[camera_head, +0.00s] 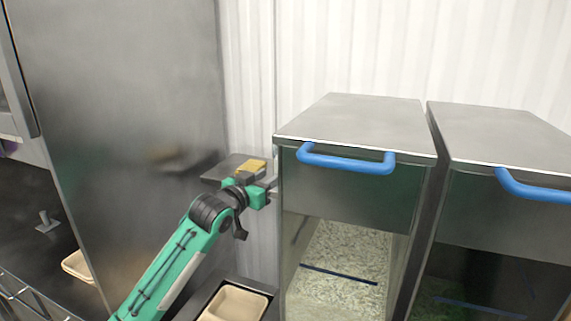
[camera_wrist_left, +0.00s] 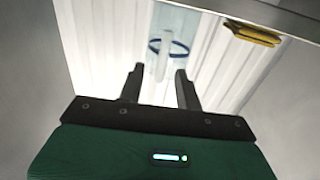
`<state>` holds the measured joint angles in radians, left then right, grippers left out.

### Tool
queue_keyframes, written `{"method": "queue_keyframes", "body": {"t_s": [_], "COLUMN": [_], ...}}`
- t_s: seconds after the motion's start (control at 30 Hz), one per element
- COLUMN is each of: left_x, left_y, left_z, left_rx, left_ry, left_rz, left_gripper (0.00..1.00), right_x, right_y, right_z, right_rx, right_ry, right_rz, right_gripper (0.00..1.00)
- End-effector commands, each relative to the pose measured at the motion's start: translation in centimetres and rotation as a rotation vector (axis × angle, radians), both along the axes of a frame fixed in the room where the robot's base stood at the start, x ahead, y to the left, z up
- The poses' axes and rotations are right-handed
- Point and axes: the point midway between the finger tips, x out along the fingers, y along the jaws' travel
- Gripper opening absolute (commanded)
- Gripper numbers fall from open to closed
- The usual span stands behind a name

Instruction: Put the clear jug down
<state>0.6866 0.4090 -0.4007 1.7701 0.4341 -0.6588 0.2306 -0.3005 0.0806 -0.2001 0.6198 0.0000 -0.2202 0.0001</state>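My left gripper (camera_head: 264,190) is beside the small wall shelf, left of the bin with grain. In the left wrist view its two fingers (camera_wrist_left: 158,84) stand apart, with a gap between them. A pale, see-through shape with a dark blue ring and a whitish upright bar, which looks like the clear jug (camera_wrist_left: 181,35), shows beyond the fingertips. The bar is in line with the gap, and I see no finger touching it. I cannot make out the jug in the head view. My right gripper is not in view.
The metal shelf (camera_head: 218,172) holds a yellow item (camera_head: 251,166), also seen at the top right of the wrist view. Two steel bins with blue handles (camera_head: 345,161) stand at right. A beige tray (camera_head: 235,304) lies below my arm. A tall steel cabinet (camera_head: 130,90) is at left.

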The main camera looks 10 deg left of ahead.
Motion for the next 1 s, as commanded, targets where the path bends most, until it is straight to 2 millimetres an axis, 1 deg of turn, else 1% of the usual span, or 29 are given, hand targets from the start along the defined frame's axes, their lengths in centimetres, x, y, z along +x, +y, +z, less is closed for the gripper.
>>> {"method": "queue_keyframes", "body": {"t_s": [0.17, 0.33, 0.5, 0.8, 0.83, 0.9, 1.0], "left_x": [1.1, 3.3, 4.8, 5.1, 5.1, 5.1, 5.1], "left_y": [-0.4, -1.0, -1.6, -1.8, -1.8, -1.8, -1.8], "left_z": [0.3, 0.1, -0.1, -0.3, -0.3, -0.3, -0.3], "left_rx": [0.000, 0.000, 0.001, 0.001, 0.001, 0.001, 0.001], "left_ry": [0.000, 0.001, 0.000, -0.003, -0.003, -0.003, -0.001], "left_rz": [0.000, 0.000, 0.000, 0.000, 0.000, 0.000, 0.000], "left_gripper": [0.35, 0.35, 0.35, 0.35, 0.31, 0.17, 0.00], "right_x": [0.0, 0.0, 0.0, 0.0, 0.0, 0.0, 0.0], "right_y": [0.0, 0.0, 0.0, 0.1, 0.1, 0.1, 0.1], "right_z": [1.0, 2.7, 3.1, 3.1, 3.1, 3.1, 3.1], "right_rx": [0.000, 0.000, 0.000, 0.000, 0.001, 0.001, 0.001], "right_ry": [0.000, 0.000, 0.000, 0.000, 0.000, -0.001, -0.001], "right_rz": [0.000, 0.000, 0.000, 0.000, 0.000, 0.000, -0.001], "right_gripper": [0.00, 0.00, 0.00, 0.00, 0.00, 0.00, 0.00]}}
